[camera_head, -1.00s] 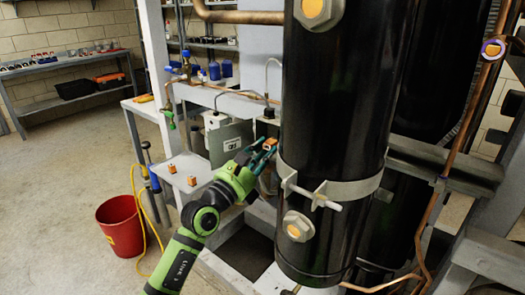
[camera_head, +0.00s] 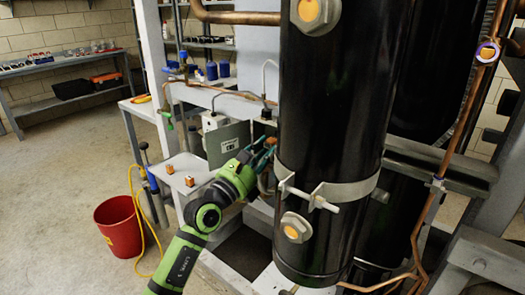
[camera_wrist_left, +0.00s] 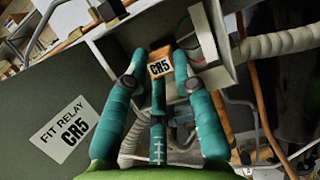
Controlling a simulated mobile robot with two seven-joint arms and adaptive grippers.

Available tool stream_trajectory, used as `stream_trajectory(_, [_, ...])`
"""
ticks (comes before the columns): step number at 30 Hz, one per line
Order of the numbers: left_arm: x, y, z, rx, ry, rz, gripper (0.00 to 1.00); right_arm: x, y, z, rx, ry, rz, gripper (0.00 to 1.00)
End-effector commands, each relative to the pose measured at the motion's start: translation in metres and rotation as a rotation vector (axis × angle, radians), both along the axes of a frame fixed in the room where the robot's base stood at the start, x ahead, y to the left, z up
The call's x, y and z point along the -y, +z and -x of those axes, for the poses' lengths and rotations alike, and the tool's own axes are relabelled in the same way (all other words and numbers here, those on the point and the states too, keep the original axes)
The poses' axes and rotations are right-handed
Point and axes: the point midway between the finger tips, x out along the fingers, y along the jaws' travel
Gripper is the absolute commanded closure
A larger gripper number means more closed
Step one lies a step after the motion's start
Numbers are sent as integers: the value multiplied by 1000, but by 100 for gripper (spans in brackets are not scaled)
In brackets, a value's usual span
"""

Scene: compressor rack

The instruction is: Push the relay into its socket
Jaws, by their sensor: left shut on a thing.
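In the head view my left gripper (camera_head: 264,156) reaches the box beside the black tank, and the relay is mostly covered by fingers. My right gripper is not in view.
The box's open door (camera_wrist_left: 60,115) carries a FIT RELAY CR5 label. Two orange blocks (camera_head: 169,169) (camera_head: 190,181) lie on a pale shelf. The large black tank (camera_head: 325,130) stands close right of the gripper. A grey conduit (camera_wrist_left: 275,42) leaves the box. A red bucket (camera_head: 119,226) is on the floor.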

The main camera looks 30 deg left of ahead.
Motion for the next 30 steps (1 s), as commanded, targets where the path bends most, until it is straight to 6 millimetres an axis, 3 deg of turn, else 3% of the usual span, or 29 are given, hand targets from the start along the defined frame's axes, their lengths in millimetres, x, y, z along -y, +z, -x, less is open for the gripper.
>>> stream_trajectory(30, [1,1,-12,-8,1,0,100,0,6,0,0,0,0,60])
